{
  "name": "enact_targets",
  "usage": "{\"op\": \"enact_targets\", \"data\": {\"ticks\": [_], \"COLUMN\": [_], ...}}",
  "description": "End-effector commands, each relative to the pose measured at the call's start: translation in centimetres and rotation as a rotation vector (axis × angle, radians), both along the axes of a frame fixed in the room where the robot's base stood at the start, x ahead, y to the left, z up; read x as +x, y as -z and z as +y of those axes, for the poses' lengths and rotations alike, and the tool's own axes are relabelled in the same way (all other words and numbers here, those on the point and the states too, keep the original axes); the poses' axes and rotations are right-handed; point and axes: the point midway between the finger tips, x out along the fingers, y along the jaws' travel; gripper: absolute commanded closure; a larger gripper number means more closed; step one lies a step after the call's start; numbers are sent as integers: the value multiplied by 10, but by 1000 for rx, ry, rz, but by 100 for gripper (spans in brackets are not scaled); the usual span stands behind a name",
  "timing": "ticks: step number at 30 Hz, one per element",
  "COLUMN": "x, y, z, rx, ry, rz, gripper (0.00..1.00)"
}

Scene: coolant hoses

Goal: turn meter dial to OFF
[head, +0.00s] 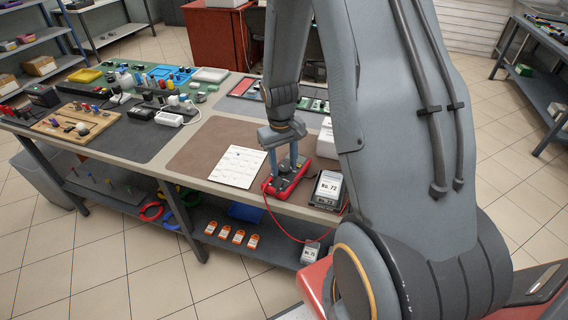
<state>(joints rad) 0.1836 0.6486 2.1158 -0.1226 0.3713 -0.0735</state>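A red and black meter (287,180) lies on the brown mat near the table's front edge, with a red lead hanging from it. My gripper (276,161) points down at the meter. Its two fingers stand apart, with a visible gap between them and nothing seen in it. The right finger overlaps the meter in the picture; the left finger is over the mat and paper side. I cannot tell whether a finger touches the meter. The meter's dial and its markings are too small and partly hidden to read.
A white printed sheet (237,166) lies left of the meter. A black box labelled "No. 72" (327,188) stands close on the right, with a white box (327,140) behind. A wooden board with pegs (76,125) is far left. The brown mat (200,148) has free room at left.

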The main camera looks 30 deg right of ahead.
Motion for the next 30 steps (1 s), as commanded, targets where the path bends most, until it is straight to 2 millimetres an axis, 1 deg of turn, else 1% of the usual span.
{"op": "enact_targets", "data": {"ticks": [9, 13, 17, 24, 30], "x": [0, 1, 1, 1, 0], "y": [0, -7, -22, -56, -74], "z": [0, 0, 1, 2, 3], "rx": [0, 0, 0, -1, 0], "ry": [1, 1, 2, 0, 1], "rz": [0, -1, -3, -4, -1], "gripper": [53, 53, 53, 53, 53]}}
